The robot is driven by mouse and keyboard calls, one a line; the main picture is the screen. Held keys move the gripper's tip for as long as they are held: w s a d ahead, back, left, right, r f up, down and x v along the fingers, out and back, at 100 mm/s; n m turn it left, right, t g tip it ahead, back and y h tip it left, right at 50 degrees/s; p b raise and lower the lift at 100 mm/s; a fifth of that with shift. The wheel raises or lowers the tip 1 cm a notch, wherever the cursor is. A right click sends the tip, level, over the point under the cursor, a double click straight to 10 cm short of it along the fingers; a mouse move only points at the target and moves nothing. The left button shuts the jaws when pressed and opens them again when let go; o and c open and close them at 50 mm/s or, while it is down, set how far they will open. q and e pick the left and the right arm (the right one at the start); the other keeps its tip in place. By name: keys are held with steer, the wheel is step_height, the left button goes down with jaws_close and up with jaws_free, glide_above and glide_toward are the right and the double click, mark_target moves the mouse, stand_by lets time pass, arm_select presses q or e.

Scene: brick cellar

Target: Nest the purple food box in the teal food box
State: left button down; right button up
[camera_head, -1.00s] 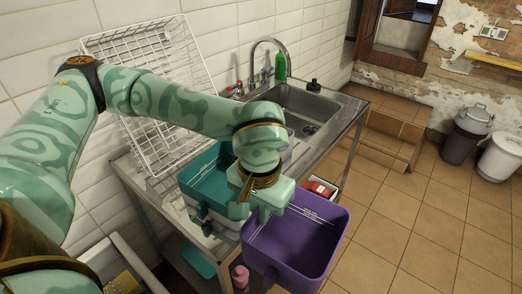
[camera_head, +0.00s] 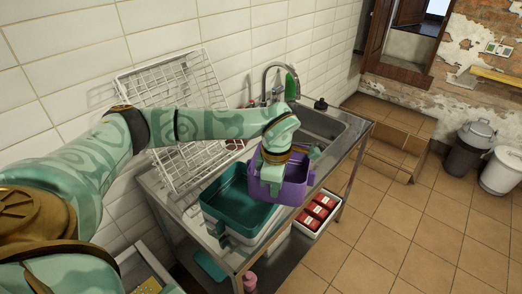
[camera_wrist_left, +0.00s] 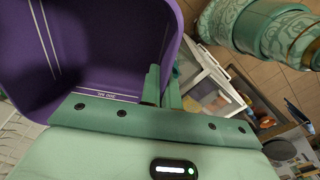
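The teal food box (camera_head: 240,203) stands open on the steel counter, with its inside mostly in view. My left gripper (camera_head: 272,160) is shut on a wall of the purple food box (camera_head: 297,188) and holds it up. In the head view the purple box is at the right of the teal box and overlaps its far right corner; I cannot tell the gap between them. In the left wrist view the purple box (camera_wrist_left: 100,50) opens toward the camera, with the gripper fingers (camera_wrist_left: 162,88) at its wall. My right gripper is not in view.
A white wire rack (camera_head: 185,95) leans on the tiled wall behind the teal box. The sink (camera_head: 318,125) with its tap (camera_head: 268,80) and a green bottle (camera_head: 291,86) lies beyond. A pink bottle (camera_head: 250,281) stands low in front.

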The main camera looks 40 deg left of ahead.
arm_select(q)
steer(key=a+n, duration=0.1)
steer(key=n, duration=0.2)
steer(key=w+a+n+p, duration=0.1)
steer(key=a+n, duration=0.1)
steer(key=n, duration=0.1)
steer(key=w+a+r+n, duration=0.1)
steer(key=n, duration=0.2)
steer(key=shift+w+a+n, duration=0.15)
steer(key=shift+w+n, duration=0.05)
steer(key=shift+n, duration=0.1)
steer(key=n, duration=0.3)
steer(key=a+n, duration=0.1)
steer(key=shift+w+a+f, duration=0.1)
steer(key=shift+w, duration=0.15)
steer(key=shift+f+n, duration=0.25)
steer(key=shift+n, duration=0.15)
step_height(320, 180, down, 5)
steer(key=b, duration=0.5)
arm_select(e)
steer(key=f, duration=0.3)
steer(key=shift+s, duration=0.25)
arm_select(q)
steer(key=shift+p, duration=0.65)
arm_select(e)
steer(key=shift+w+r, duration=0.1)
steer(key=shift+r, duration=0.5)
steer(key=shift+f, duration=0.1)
